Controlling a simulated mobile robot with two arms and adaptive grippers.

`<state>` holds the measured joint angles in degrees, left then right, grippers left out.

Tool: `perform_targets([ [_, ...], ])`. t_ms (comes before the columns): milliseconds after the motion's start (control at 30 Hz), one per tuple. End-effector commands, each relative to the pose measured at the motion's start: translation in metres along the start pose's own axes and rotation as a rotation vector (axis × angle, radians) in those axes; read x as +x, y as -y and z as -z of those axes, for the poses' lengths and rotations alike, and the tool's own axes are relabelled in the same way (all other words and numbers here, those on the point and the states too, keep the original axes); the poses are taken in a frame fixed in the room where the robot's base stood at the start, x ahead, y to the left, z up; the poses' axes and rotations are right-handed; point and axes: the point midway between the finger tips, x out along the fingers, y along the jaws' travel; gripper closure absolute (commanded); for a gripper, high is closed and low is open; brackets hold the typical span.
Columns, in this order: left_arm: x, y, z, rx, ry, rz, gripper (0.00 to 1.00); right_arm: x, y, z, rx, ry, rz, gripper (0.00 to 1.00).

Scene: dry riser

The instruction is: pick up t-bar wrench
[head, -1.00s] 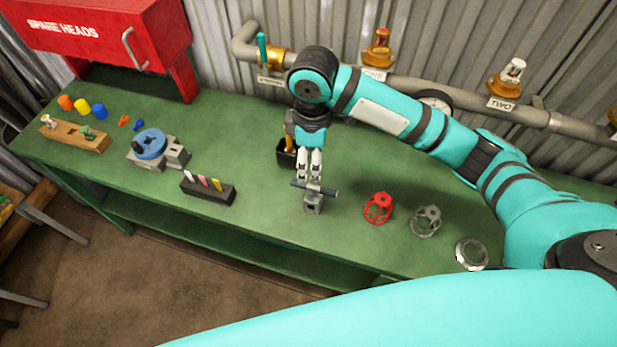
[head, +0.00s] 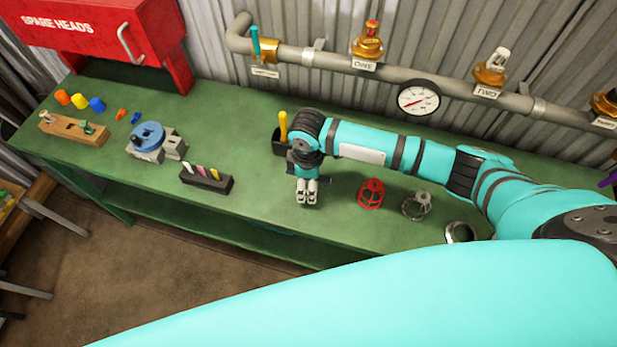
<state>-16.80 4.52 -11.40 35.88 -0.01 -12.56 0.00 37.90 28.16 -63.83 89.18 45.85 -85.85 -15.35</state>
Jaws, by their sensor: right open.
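My right gripper (head: 307,190) points down at the green bench, its pale fingers open, left of the red cage. It covers the spot where the T-bar wrench rested across a small grey block a second ago. The wrench and block are now hidden behind the gripper and wrist, so I cannot tell whether the fingers touch the bar. My left gripper is out of view.
A black holder with colored pieces (head: 206,180) stands left of the gripper. A red cage (head: 370,193), a grey cage (head: 417,205) and a round metal part (head: 459,232) stand to the right. A dark cup with a yellow-handled tool (head: 283,128) is behind. The green bench (head: 235,125) has clear room.

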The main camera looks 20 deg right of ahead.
Motion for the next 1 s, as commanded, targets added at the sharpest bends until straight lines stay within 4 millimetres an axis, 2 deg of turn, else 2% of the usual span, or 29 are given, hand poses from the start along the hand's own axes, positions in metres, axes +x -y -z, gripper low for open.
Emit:
perform_targets([
  [100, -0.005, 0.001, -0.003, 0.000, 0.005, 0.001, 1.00, 0.015, 0.001, 0.000, 0.001, 0.002, 0.001, 0.37],
  [200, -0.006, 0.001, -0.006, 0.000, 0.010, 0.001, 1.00, 0.023, 0.000, 0.000, 0.000, 0.000, -0.001, 0.37],
  [433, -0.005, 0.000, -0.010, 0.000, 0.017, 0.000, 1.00, 0.024, 0.000, 0.000, -0.001, 0.000, -0.001, 0.37],
  [900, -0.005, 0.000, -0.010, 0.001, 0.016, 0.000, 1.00, 0.024, 0.000, 0.000, 0.000, -0.001, -0.001, 0.98],
  [1000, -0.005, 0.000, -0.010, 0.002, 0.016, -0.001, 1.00, 0.024, 0.000, 0.000, 0.000, -0.001, -0.001, 1.00],
])
